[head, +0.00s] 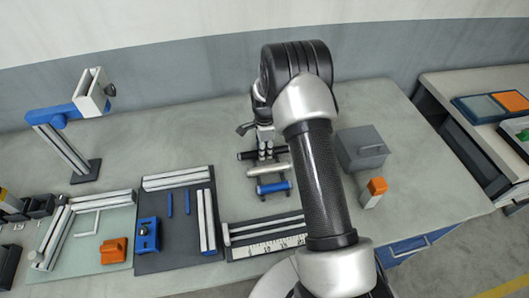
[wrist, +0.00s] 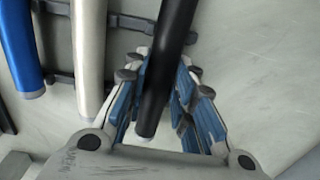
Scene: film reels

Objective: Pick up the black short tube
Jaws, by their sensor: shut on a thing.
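The black short tube (wrist: 166,62) lies between the blue-padded fingers of my gripper (wrist: 160,110) in the wrist view, with the fingers closed on it. In the head view the black tube (head: 246,155) shows at the back of a small dark rack (head: 262,181), partly hidden by my gripper (head: 266,152). From these views I cannot tell whether the tube is clear of the rack. A silver tube (wrist: 89,50) and a blue tube (wrist: 18,45) lie beside it; in the head view the silver tube (head: 268,170) and blue tube (head: 274,187) are in front.
A grey box (head: 362,147) and an orange-topped block (head: 374,192) stand right of my arm. A dark mat (head: 180,235) with rails and a blue part lies left of the rack. A blue-armed stand (head: 65,145) rises at the back left. Bare table lies behind the rack.

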